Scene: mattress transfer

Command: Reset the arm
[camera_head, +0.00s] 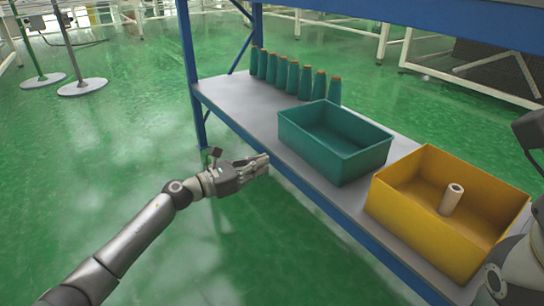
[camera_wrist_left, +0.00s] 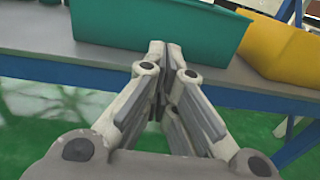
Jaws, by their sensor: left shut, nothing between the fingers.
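My left gripper (camera_head: 259,164) is shut and empty in front of the shelf's front edge, at the left of the teal bin. My left arm reaches in from the bottom left. At the right edge, part of my right arm shows beside the yellow bin; its fingers cannot be made out.
A grey shelf (camera_head: 236,95) with a blue frame holds several green spools (camera_head: 292,77), an empty teal bin (camera_head: 350,163) and a yellow bin (camera_head: 415,222) with a pale tube (camera_head: 451,199) in it.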

